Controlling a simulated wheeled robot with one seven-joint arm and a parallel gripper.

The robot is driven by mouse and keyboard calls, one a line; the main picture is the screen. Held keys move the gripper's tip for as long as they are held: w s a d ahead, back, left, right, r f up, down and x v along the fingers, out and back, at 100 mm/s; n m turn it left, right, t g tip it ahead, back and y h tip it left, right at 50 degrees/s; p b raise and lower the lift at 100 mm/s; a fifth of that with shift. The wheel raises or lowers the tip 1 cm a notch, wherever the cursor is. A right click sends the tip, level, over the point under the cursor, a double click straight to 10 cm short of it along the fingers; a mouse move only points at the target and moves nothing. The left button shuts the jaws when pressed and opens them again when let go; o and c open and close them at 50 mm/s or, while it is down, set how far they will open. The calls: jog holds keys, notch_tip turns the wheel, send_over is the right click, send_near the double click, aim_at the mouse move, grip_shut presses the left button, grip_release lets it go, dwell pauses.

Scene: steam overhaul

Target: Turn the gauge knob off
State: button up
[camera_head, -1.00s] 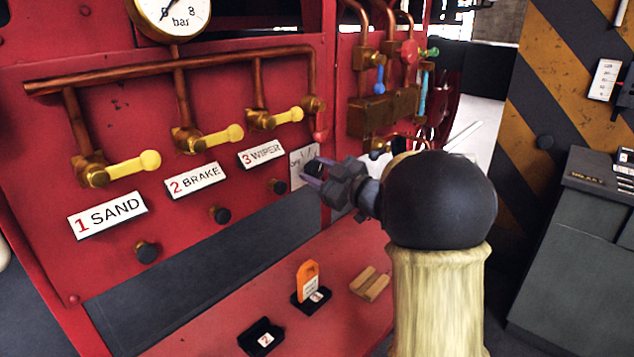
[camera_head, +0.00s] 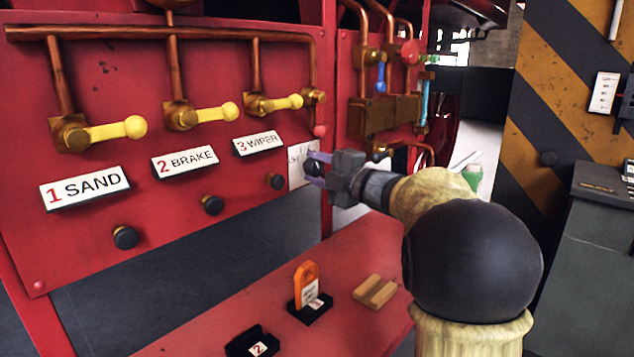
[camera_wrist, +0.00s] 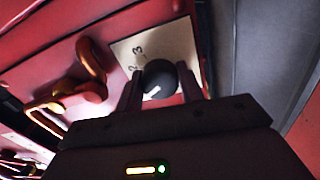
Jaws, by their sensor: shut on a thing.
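The gauge knob (camera_wrist: 160,78) is a round black knob with a white pointer mark, seen in the wrist view between my two fingers. It sits on a white dial plate (camera_wrist: 133,51) with a 2 and a 3 legible; the rest of the plate is partly hidden. In the head view, the plate (camera_head: 297,166) is at the right end of the red panel. My gripper (camera_head: 314,167) is there, shut on the knob, and its fingers cover most of it.
An orange tag (camera_head: 306,284) and a wooden block (camera_head: 375,291) are on the red shelf below.

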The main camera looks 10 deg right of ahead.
jog(key=n+b, duration=0.3)
jog(key=shift+f+n, duration=0.25)
jog(key=shift+n, duration=0.15)
jog(key=shift+r+n+b, duration=0.15)
jog(key=shift+n+b, duration=1)
jog(key=shift+n, duration=0.35)
jog(key=o, duration=1)
jog(key=shift+r, duration=0.1)
jog(key=p+v, duration=0.1)
jog(key=v, duration=1.6)
jog(key=shift+s+d+p, duration=0.1)
jog(key=shift+d+p, duration=0.15)
jog(key=shift+p, duration=0.1)
